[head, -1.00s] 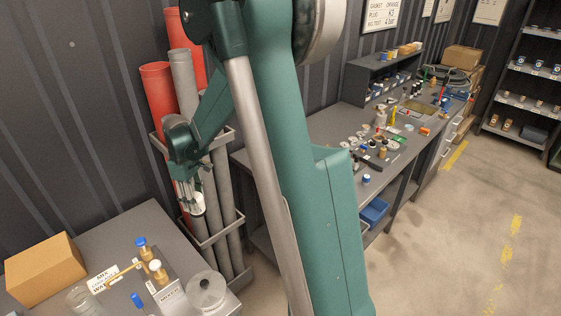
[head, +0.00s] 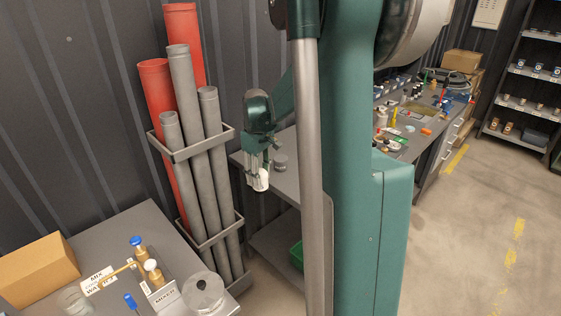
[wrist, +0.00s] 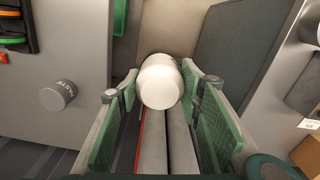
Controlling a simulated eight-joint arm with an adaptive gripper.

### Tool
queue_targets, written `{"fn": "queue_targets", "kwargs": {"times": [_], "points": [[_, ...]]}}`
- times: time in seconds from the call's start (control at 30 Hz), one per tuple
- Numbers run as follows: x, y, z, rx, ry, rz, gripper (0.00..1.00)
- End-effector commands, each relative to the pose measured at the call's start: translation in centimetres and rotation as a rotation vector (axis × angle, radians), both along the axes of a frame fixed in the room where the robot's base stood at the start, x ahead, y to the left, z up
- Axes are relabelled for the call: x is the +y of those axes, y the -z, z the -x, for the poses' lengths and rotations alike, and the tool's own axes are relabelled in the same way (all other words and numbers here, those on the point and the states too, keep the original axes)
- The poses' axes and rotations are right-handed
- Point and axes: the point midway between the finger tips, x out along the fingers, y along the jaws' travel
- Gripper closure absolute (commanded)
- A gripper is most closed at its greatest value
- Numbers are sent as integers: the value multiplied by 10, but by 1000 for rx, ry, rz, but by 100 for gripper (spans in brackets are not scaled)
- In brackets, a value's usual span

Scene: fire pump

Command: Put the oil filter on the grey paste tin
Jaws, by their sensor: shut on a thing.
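The white oil filter (wrist: 160,82) is between the two green-padded fingers of my gripper (wrist: 162,92), which is shut on it. In the head view my gripper (head: 258,170) hangs fingers down by the left end of the workbench, with the filter (head: 261,182) showing white at its fingertips. The grey paste tin (head: 279,162) stands on the bench end, just right of and behind my gripper in that view. In the wrist view the tin (wrist: 58,95) is left of the filter, apart from it, with its label partly readable.
The grey bench (head: 285,185) has clear room around the tin. A rack of red and grey pipes (head: 188,140) stands to the left. A mixer table (head: 115,230) with brass valves and a cardboard box (head: 38,270) is at front left. Further bench items are partly hidden by my arm.

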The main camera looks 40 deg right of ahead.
Motion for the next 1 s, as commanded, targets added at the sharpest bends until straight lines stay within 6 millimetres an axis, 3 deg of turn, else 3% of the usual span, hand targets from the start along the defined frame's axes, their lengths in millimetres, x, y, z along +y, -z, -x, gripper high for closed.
{"fn": "queue_targets", "kwargs": {"times": [0.2, 0.37, 0.6, 1.0], "points": [[-56, -16, 22, 0, 130, 0, 79], [-103, -35, 28, 0, 259, 0, 79], [-152, -49, 8, 0, 409, 0, 79], [-196, -52, -45, 0, 555, 0, 79]]}}
